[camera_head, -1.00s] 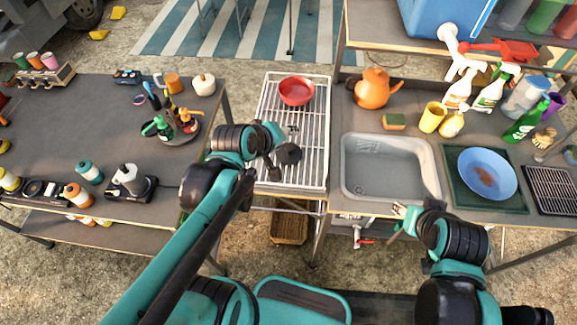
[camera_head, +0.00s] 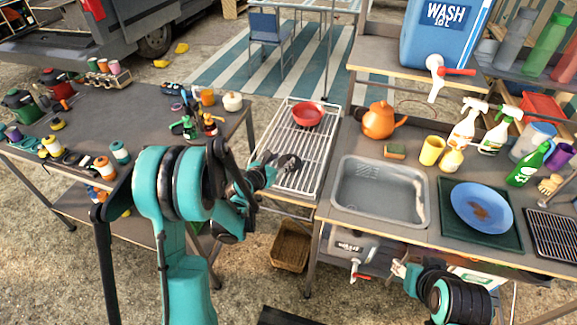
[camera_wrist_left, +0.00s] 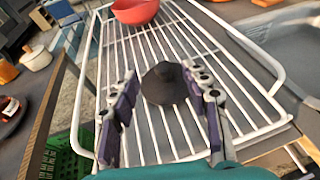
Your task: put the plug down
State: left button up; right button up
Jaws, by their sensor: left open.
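The plug (camera_head: 292,163), a dark round disc, is on the near part of the white wire rack (camera_head: 324,150). In the left wrist view the plug (camera_wrist_left: 165,83) shows between the spread fingers of my left gripper (camera_wrist_left: 160,92), with a gap on each side. The rack's wires (camera_wrist_left: 160,135) run beneath it. In the head view my left gripper (camera_head: 272,162) is low over the rack, next to the plug. My right gripper (camera_head: 400,269) is small and partly hidden below the counter's front edge; its jaws are unclear.
A red bowl (camera_head: 307,115) sits at the rack's far end. The grey sink (camera_head: 337,190) is right of the rack, with a sponge (camera_head: 394,152) and orange kettle (camera_head: 380,122) behind it. A dark table (camera_head: 130,115) with bottles stands left.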

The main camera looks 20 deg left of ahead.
aim_at(289, 156)
pick_arm(q)
jog(key=b+x, duration=0.1)
jog(key=x, duration=0.1)
jog(key=b+x, duration=0.1)
jog(key=x, duration=0.2)
jog(key=shift+d+f, duration=0.2)
jog(key=shift+f, duration=0.2)
jog(key=shift+w, duration=0.35)
jog(key=shift+s+r, duration=0.1)
grip_shut()
